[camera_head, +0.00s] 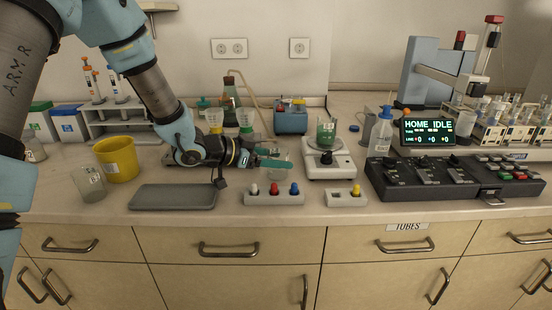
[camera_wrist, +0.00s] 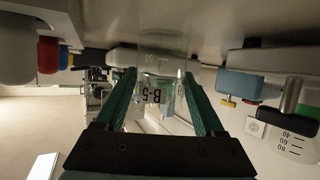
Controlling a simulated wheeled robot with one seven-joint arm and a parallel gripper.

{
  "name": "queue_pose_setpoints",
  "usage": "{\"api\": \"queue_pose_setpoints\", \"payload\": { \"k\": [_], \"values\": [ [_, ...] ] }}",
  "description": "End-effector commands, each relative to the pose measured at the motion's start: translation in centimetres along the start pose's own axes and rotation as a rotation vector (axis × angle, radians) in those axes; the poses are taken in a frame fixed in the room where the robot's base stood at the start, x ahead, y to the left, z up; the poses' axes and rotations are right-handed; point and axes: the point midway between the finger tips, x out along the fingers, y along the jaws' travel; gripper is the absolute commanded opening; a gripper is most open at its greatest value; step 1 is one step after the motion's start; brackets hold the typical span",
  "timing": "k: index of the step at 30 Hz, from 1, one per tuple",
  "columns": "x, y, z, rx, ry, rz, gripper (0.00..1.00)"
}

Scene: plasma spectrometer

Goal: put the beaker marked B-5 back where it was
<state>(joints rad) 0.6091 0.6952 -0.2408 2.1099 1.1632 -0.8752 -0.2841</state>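The beaker marked B-5 (camera_wrist: 155,75) is clear glass, and its dark B-5 label reads clearly between the green fingers in the wrist view. My gripper (camera_wrist: 160,80) has a finger along each side of the beaker and looks shut on it. In the head view my gripper (camera_head: 278,160) is low over the bench, left of the white stirrer, pointing right. There the beaker is mostly hidden by the fingers. I cannot tell whether its base touches the bench.
A stirrer (camera_head: 330,168) bears a beaker of green liquid (camera_head: 326,133). Button boxes (camera_head: 273,198) (camera_head: 346,199) lie in front. A grey pad (camera_head: 173,197), yellow cup (camera_head: 117,159) and another beaker (camera_head: 89,184) stand left; a blue-topped device (camera_head: 290,119) is behind.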

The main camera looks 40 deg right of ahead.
Motion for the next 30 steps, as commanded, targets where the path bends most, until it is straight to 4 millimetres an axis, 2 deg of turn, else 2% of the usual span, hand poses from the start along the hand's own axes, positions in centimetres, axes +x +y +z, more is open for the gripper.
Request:
{"api": "queue_pose_setpoints", "payload": {
  "k": [1,8,17,23,30],
  "values": [
    [0.0,0.0,0.0,0.000,0.000,0.000,0.75],
    [0.0,0.0,0.0,0.000,0.000,0.000,1.00],
    [-0.2,0.0,-0.4,0.000,0.000,0.000,1.00],
    [-3.0,-0.1,-0.2,0.002,0.000,-0.004,1.00],
    [-8.1,-0.1,-0.2,0.000,0.000,-0.005,1.00]
  ]
}}
